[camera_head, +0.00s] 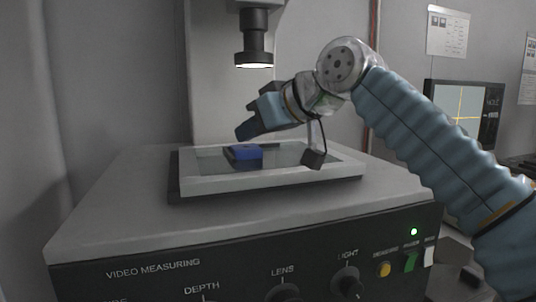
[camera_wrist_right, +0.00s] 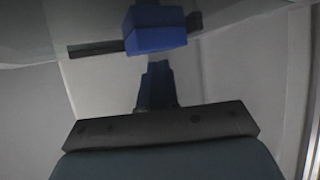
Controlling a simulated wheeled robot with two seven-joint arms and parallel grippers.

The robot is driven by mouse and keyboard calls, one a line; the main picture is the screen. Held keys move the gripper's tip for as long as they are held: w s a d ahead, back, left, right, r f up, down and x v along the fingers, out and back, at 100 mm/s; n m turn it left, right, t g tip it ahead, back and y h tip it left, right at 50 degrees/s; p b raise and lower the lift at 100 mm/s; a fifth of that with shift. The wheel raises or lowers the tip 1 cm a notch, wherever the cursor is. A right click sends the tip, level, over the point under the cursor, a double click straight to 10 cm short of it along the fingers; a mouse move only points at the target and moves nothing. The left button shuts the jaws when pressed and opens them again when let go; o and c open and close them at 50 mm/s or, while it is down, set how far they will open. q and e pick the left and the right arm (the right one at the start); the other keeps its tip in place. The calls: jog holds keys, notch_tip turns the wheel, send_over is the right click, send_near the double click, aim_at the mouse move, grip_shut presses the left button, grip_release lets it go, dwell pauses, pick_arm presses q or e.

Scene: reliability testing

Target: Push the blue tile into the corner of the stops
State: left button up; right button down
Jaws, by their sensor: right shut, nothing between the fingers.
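The blue tile (camera_head: 244,152) lies on the glass stage plate, under and just beside my right gripper's tips. It also shows as a blue block in the right wrist view (camera_wrist_right: 155,38). My right gripper (camera_head: 241,135) is shut and empty, tilted down to the left above the tile. In the right wrist view its dark blue fingertips (camera_wrist_right: 157,66) point at the tile with a small apparent gap; I cannot tell whether they touch. Dark stop bars (camera_wrist_right: 96,49) show beside the tile, one on each side in that view. My left gripper is out of view.
The glass stage has a pale raised frame (camera_head: 270,183) on a grey measuring machine (camera_head: 120,215). A lens column (camera_head: 254,45) with a lit ring hangs above the stage. A monitor (camera_head: 465,112) stands at the right. The glass right of the tile is mostly bare.

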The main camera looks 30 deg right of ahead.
aim_at(241, 155)
dwell(0.4)
jog(key=shift+s+a, duration=0.15)
jog(key=shift+s, duration=0.35)
jog(key=shift+s+a+b, duration=0.25)
jog(key=shift+s+b, duration=0.05)
jog(key=shift+s, duration=0.7)
jog(key=shift+s+a+b, duration=0.2)
jog(key=shift+s+b, duration=0.05)
jog(key=shift+s, duration=0.7)
jog(key=shift+f, duration=0.15)
jog(key=shift+f+b, duration=1.15)
jog(key=shift+r+p, duration=0.3)
jog(key=shift+w, duration=0.15)
